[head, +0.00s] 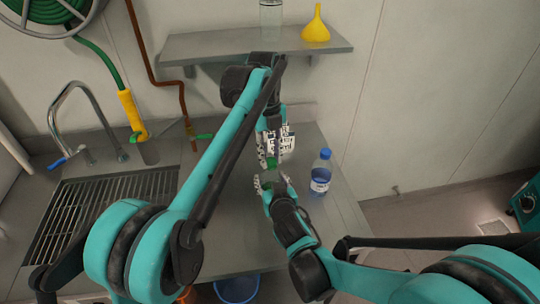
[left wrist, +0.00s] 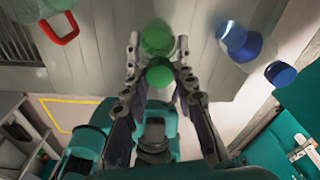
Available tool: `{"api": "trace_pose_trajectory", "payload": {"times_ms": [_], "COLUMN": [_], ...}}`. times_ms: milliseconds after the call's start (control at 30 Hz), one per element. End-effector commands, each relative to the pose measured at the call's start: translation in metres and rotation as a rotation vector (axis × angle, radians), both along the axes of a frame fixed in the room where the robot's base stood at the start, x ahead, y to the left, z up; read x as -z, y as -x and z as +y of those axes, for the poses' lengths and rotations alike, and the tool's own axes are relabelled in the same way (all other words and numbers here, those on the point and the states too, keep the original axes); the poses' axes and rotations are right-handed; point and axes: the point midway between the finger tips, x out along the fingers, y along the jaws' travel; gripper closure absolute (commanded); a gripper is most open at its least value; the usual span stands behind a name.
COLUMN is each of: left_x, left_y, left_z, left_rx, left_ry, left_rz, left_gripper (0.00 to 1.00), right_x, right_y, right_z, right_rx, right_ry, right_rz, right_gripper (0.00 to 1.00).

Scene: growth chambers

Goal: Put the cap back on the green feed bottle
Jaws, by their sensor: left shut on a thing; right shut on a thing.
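My left gripper (head: 271,158) reaches down over the counter and is shut on a green cap (head: 271,163). In the left wrist view the cap (left wrist: 160,76) sits between the fingertips, in front of the green bottle (left wrist: 157,38). In the head view the bottle is mostly hidden by the grippers. My right gripper (head: 270,182) comes from below and is shut on the bottle, just under the cap. I cannot tell whether the cap touches the bottle's neck.
A bottle with a blue cap (head: 320,172) stands on the counter (head: 225,225) to the right. A sink with a grating (head: 95,212) and faucet lies left. A shelf (head: 235,43) above holds a yellow funnel (head: 316,28) and a clear container (head: 270,13). A blue bucket (head: 237,288) is below.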

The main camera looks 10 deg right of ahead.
Motion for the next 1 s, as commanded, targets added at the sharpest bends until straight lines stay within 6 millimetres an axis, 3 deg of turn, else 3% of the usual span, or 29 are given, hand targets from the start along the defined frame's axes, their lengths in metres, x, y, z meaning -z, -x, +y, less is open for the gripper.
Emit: {"api": "trace_pose_trajectory", "payload": {"times_ms": [100, 300, 667, 700, 733, 1000], "left_x": [0.0001, 0.0003, 0.0002, 0.0002, 0.0002, 0.0002], "left_y": [0.0000, -0.0001, 0.0000, 0.0000, 0.0000, 0.0000], "left_z": [-0.0015, -0.0015, -0.0015, -0.0015, -0.0015, -0.0015], "left_rx": [0.266, 0.545, 0.586, 0.585, 0.585, 0.584], "left_ry": [0.002, 0.005, 0.006, 0.006, 0.006, 0.006], "left_rz": [0.000, 0.000, 0.000, 0.000, 0.000, 0.001], "left_gripper": [0.82, 0.82, 0.82, 0.63, 0.55, 0.53], "right_x": [0.0004, 0.0004, 0.0005, 0.0005, 0.0005, 0.0005], "right_y": [0.0003, 0.0003, 0.0004, 0.0004, 0.0004, 0.0004], "right_z": [-0.0001, -0.0001, -0.0001, -0.0002, -0.0002, -0.0002], "right_rx": [0.000, 0.000, 0.001, 0.001, 0.001, 0.001], "right_ry": [0.000, 0.000, 0.000, 0.000, 0.000, 0.000], "right_rz": [0.001, 0.001, 0.001, 0.002, 0.002, 0.002], "right_gripper": [1.00, 1.00, 1.00, 1.00, 1.00, 1.00]}}
